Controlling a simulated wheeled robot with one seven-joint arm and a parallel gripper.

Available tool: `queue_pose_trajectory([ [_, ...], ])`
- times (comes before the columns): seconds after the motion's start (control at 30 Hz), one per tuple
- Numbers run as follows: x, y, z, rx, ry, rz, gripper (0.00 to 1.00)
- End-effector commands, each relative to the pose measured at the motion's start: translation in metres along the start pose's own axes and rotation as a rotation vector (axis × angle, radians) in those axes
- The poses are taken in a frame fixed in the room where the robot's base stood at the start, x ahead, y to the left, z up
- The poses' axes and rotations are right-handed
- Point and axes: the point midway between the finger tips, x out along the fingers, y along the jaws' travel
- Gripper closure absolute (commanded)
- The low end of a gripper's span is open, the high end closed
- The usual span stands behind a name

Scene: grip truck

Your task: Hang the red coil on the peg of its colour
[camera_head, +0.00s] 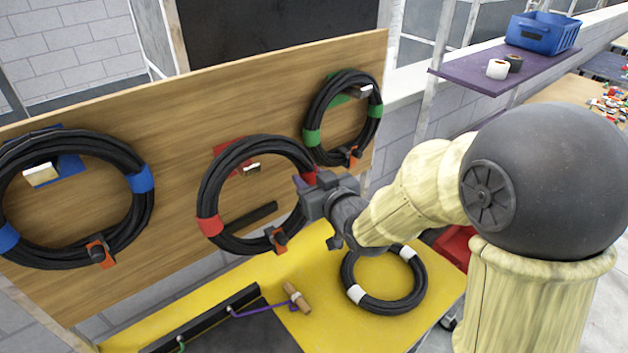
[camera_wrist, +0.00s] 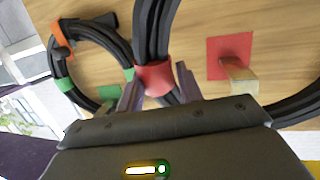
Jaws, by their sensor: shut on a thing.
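The red coil (camera_head: 211,224) is a black cable ring with red bands. It stands upright in front of the wooden board, at its middle. My gripper (camera_head: 308,187) is shut on its right side; in the wrist view the fingers (camera_wrist: 158,88) stand either side of the cable at a red band (camera_wrist: 154,78). The red peg (camera_head: 252,168) is a pale stub on a red plate (camera_wrist: 230,50). In the head view it shows inside the ring's opening, below the top of the cable. Whether the ring touches the peg or is in front of its tip, I cannot tell.
A blue-banded coil (camera_head: 141,180) is at the board's left and a green-banded coil (camera_head: 312,138) at its right, close to my gripper. A white-banded coil (camera_head: 355,293) lies on the yellow table (camera_head: 320,335). A wooden-handled tool (camera_head: 297,297) lies left of it.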

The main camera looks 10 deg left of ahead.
Motion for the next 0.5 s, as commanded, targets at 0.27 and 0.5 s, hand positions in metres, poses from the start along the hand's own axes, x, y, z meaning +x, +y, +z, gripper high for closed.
queue_pose_trajectory([
  [0.27, 0.011, -0.002, -0.006, 0.003, 0.009, 0.001, 1.00],
  [0.5, 0.021, -0.004, -0.006, 0.003, 0.008, 0.000, 1.00],
])
